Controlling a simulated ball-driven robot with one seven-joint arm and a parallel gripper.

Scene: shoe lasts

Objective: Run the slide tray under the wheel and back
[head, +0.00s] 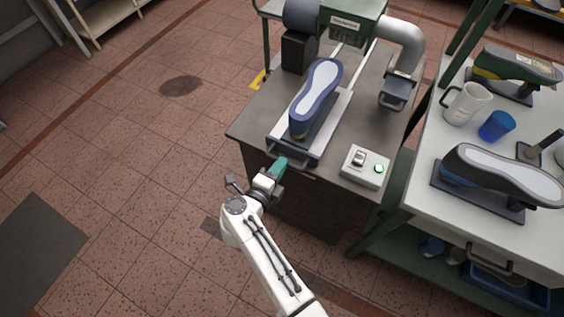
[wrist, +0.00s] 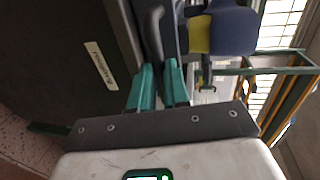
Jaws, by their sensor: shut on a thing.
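The slide tray (head: 336,118) sits on the bench in front of the machine. It carries an upside-down shoe on a last, with a blue upper and pale sole (head: 317,88); its blue and yellow end shows in the wrist view (wrist: 230,30). My gripper (head: 281,166) is at the tray's front edge, its teal fingers shut on the dark tray handle (wrist: 156,32). The bar runs between the fingertips (wrist: 158,75) in the wrist view. The green machine hood (head: 352,22) stands behind the tray; the wheel itself is not clearly seen.
A switch box (head: 365,166) with a lit green button stands on the bench (head: 250,122) right of the tray. A grey duct (head: 404,45) curves down behind it. The right table holds a mug (head: 467,103), a blue cup (head: 496,126) and more shoes. The floor at left is clear.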

